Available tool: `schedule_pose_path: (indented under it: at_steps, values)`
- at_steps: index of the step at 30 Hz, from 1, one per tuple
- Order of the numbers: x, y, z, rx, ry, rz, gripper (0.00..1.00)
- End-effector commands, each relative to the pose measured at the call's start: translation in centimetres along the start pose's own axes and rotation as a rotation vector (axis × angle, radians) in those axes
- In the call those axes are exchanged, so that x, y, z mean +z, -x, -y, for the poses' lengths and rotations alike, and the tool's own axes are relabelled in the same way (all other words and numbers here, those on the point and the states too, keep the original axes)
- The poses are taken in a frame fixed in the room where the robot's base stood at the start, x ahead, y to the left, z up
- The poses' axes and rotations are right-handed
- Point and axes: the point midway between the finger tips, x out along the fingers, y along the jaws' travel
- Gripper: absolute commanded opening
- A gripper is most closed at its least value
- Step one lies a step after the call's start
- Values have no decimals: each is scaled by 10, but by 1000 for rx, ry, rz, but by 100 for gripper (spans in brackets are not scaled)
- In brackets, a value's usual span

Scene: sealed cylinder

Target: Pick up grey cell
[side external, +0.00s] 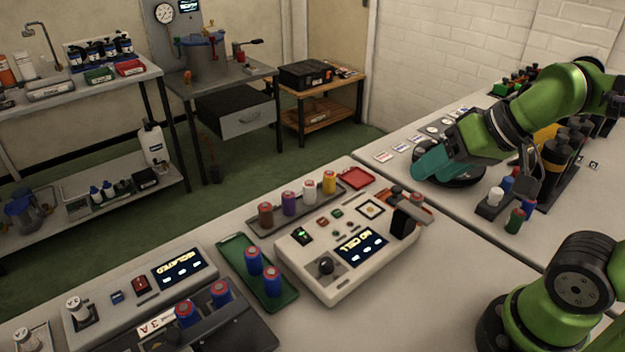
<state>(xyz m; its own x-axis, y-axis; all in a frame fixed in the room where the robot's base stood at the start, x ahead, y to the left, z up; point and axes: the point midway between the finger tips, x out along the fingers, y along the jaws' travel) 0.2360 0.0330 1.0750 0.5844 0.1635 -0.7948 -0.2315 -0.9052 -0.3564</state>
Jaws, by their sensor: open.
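A pale grey-white cell (309,189) with a reddish top stands upright in the dark tray behind the tester, between the purple cell (289,203) and the yellow cell (329,181). A smaller whitish cylinder (495,196) stands in a dark rack at the right; I cannot tell from colour alone which is the grey cell. My gripper (433,163), a teal part at the end of the green arm, is over the back right of the bench. It is open and apart from the tray cells. Its fingertips are hard to make out.
The white tester (310,270) reads "NO CELL" and stands in front of the tray (260,229). A brown cell (265,216) is at the tray's left end. A green tray (236,262) holds blue cells. A panel reading "ISOLATED" (180,267) is at left. Black bottles (555,155) crowd the right.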

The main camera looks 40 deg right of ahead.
Motion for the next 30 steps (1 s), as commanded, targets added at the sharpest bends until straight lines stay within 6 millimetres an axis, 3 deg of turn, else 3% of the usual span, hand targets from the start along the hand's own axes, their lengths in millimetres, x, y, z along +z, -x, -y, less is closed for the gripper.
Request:
schedule_pose_path:
  at_steps: [13, 16, 23, 27, 30]
  values:
    - [0, 0, 0, 0, 0, 1, 55]
    - [0, 0, 0, 0, 0, 1, 42]
    - [0, 0, 0, 0, 0, 1, 42]
    - [1, -9, -4, 16, -16, 39, 42]
    - [-10, -22, -13, 47, -61, 91, 42]
